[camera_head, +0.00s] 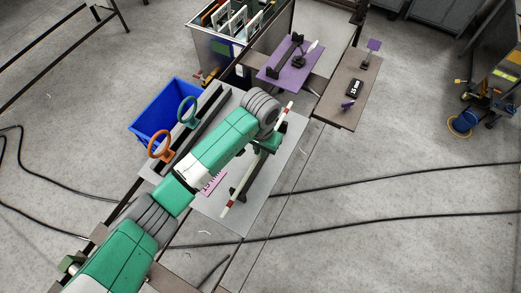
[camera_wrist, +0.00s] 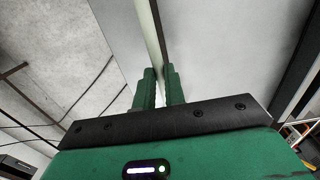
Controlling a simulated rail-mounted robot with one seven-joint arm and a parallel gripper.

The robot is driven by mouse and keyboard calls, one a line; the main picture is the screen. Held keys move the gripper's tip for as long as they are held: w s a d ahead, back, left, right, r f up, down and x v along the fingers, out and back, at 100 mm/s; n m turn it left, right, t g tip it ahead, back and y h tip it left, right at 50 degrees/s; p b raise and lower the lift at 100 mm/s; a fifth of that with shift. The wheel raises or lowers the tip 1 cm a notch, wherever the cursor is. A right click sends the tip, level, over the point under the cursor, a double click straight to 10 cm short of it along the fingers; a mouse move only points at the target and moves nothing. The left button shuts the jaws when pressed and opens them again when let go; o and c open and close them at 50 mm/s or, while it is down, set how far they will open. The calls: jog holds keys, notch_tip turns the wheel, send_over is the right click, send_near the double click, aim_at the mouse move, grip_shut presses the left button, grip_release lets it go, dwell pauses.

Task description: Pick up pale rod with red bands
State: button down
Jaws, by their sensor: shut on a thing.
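The pale rod with red bands (camera_head: 234,193) runs diagonally over the grey plate (camera_head: 215,222) in the head view, with red bands near both ends. My gripper (camera_head: 264,143) is around its upper part, and my arm hides some of the grip. In the wrist view my gripper (camera_wrist: 159,88) has its green fingers close together on the rod (camera_wrist: 151,35), which runs up and away between them. A dark support bar (camera_head: 246,181) lies beside the rod. I cannot tell whether the rod touches its support.
A blue bin (camera_head: 152,131) stands left of the plate, with a green ring (camera_head: 187,112) and an orange ring (camera_head: 161,145) near it. A purple plate (camera_head: 284,66) and a brown table (camera_head: 347,88) lie beyond. Black cables (camera_head: 395,177) cross the floor at right.

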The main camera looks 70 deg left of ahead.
jog(key=shift+r, duration=0.4)
notch_tip(320, 180, up, 2)
jog(key=shift+r, duration=0.25)
jog(key=s+d+p, duration=0.1)
jog(key=s+d, duration=0.2)
jog(key=s+d+r+p, duration=0.1)
jog(key=s+d, duration=0.2)
jog(key=d, duration=0.1)
jog(key=s+d+p, duration=0.1)
jog(key=s+d, duration=0.2)
jog(key=shift+d+r, duration=0.25)
jog(key=shift+d, duration=0.15)
jog(key=shift+s+d+f+p, duration=0.1)
jog(key=shift+s+d+p, duration=0.35)
jog(key=shift+s+d, duration=0.25)
